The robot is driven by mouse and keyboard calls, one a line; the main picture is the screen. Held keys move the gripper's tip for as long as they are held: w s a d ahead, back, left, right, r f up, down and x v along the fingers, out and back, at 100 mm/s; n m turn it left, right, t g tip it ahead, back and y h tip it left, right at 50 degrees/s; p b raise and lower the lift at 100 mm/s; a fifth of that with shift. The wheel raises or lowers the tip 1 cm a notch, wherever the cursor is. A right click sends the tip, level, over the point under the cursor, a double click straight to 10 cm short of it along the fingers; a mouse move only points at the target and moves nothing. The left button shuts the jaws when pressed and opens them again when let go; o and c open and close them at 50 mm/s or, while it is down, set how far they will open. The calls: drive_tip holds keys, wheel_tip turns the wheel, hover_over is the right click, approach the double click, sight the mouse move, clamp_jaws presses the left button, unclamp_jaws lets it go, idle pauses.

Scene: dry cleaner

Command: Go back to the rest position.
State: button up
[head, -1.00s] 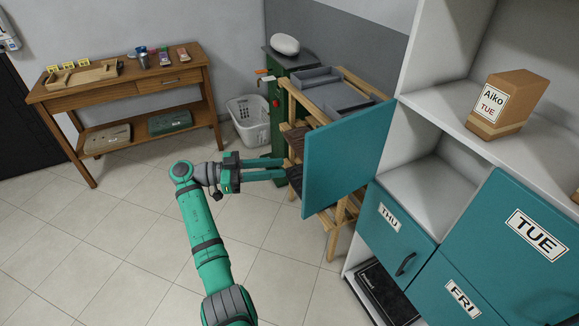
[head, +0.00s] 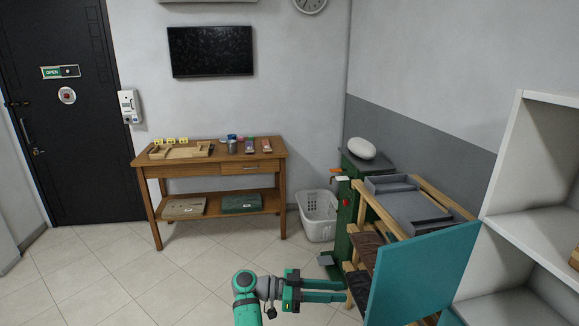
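My green gripper (head: 344,290) shows at the bottom middle of the head view, pointing right. Its two fingers lie apart with a gap between them, and nothing shows in it. The fingertips are near the left side of the wooden rack and the teal door panel (head: 420,275); I cannot tell whether they touch anything. My arm comes up from the bottom edge, and most of it is out of view.
A wooden table (head: 215,167) with small items stands against the back wall. A white basket (head: 318,215) and a green cabinet (head: 347,210) with a pale rounded object (head: 362,148) stand right of it. White shelving (head: 510,200) is at the right. Floor at left is clear.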

drive_tip(key=s+f+n+t+y, duration=0.25)
drive_tip(key=f+n, duration=0.25)
drive_tip(key=f, duration=0.7)
drive_tip(key=s+f+n+t+y, duration=0.2)
drive_tip(key=s+f+n+t, duration=0.2)
drive_tip(key=f, duration=0.8)
drive_tip(key=s+a+f+n+t+y, duration=0.2)
drive_tip(key=s+a+f+n+y, duration=0.1)
drive_tip(key=s+f, duration=0.45)
drive_tip(key=s+a+f+n+t+y, duration=0.2)
drive_tip(key=s+a+f+n+y, duration=0.15)
drive_tip(key=s+f, duration=0.4)
drive_tip(key=s+a+r+n+t+y, duration=0.1)
drive_tip(key=s+a+r+y, duration=0.15)
drive_tip(key=s, duration=0.55)
drive_tip(key=s+a+r+n+t+y, duration=0.1)
drive_tip(key=s+a+r+y, duration=0.2)
drive_tip(key=s, duration=0.6)
drive_tip(key=s+r+t, duration=0.1)
drive_tip(key=s+r, duration=0.3)
drive_tip(key=r, duration=0.3)
drive_tip(key=s+a+r+t, duration=0.1)
drive_tip(key=s+r, duration=0.2)
drive_tip(key=r, duration=0.5)
drive_tip(key=s+a+r+t, duration=0.1)
drive_tip(key=s+r, duration=0.3)
drive_tip(key=r, duration=0.4)
drive_tip(key=shift+s+t+y, duration=0.3)
drive_tip(key=shift+t+y, duration=0.15)
